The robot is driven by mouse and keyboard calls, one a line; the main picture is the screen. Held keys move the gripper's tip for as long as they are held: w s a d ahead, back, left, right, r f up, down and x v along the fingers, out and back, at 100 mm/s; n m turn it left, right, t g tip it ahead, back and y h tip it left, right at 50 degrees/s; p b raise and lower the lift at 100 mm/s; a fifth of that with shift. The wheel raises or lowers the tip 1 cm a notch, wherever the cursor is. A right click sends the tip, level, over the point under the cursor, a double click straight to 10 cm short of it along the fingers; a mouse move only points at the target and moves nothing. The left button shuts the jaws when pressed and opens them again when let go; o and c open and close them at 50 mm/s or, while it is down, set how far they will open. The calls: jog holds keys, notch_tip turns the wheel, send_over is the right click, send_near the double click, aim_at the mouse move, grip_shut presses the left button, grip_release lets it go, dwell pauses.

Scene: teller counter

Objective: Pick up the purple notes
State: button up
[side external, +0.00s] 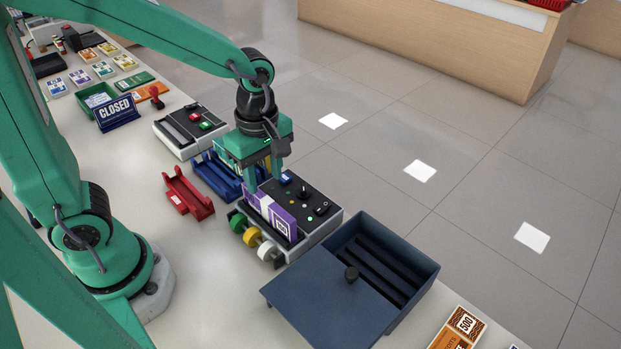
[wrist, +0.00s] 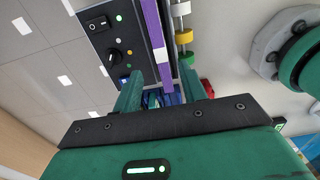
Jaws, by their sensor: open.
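The purple notes (side external: 281,219) are a strapped bundle with a white band. They stand on edge in the front of a black-topped counting machine (side external: 318,211). My gripper (side external: 263,180) is directly above and at the far-left end of the bundle, pointing down. In the wrist view the purple notes (wrist: 156,45) run up from between the two green fingers of my gripper (wrist: 160,85). The fingers are open, with a gap on either side of the bundle. The fingertips partly hide the far end of the notes.
Green, yellow and white rollers (side external: 252,236) sit at the machine's front. A red holder (side external: 187,194) and a blue holder (side external: 216,175) stand to the left. A dark blue box (side external: 410,250) with a sliding lid is to the right.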

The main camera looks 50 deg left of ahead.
aim_at(266, 199)
jog(key=shift+s+a+f, duration=0.1)
jog(key=shift+f, duration=3.8)
jog(key=shift+c, duration=0.2)
grip_shut()
